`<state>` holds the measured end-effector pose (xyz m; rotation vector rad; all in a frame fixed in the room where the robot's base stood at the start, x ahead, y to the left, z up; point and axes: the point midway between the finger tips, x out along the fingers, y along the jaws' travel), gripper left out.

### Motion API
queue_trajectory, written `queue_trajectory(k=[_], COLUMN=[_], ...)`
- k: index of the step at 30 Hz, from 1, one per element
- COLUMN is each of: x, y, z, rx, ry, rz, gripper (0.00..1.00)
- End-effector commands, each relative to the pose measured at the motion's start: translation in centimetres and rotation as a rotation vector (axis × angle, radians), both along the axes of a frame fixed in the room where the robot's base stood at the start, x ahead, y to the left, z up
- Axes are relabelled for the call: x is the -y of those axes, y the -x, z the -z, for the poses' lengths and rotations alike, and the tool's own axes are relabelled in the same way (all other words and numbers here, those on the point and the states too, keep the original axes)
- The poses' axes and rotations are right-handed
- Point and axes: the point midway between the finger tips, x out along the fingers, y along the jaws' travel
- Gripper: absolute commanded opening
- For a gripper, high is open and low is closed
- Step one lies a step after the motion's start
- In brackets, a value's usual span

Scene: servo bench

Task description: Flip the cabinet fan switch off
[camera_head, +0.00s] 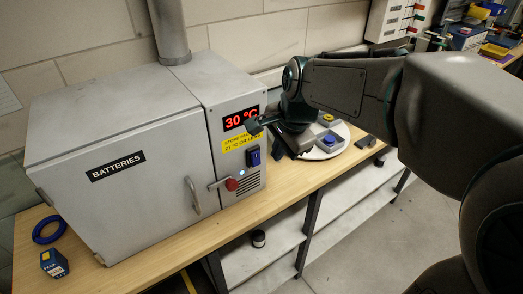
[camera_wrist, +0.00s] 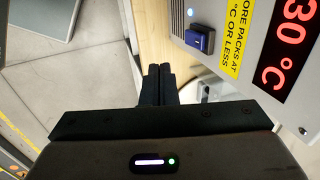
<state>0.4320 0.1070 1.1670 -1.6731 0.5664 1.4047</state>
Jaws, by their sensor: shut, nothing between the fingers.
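The grey cabinet labelled BATTERIES (camera_head: 118,165) stands on the bench. Its right-hand panel carries a blue rocker switch (camera_head: 253,157), which also shows in the wrist view (camera_wrist: 200,38). Which way the rocker is tipped I cannot tell for certain. A small blue light (camera_wrist: 190,12) glows beside the switch. My gripper (camera_head: 252,126) is in front of the panel, near the display and above the switch in the head view. In the wrist view its fingers (camera_wrist: 159,70) are together, empty, and apart from the switch.
The red display (camera_head: 240,119) reads 30 °C above a yellow label. A red knob (camera_head: 231,184) and door handle (camera_head: 193,195) sit lower on the cabinet front. A round white plate (camera_head: 335,149) with a blue-topped button box (camera_head: 329,141) lies on the bench to the right.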

Motion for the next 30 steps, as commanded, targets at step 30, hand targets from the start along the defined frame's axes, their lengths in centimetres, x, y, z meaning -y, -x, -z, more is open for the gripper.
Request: queue_trajectory(k=[30], x=[-3.7], y=[-5.4], z=[8.2], rx=[-0.001], ry=[0.001], rz=[-0.001], gripper=[0.0])
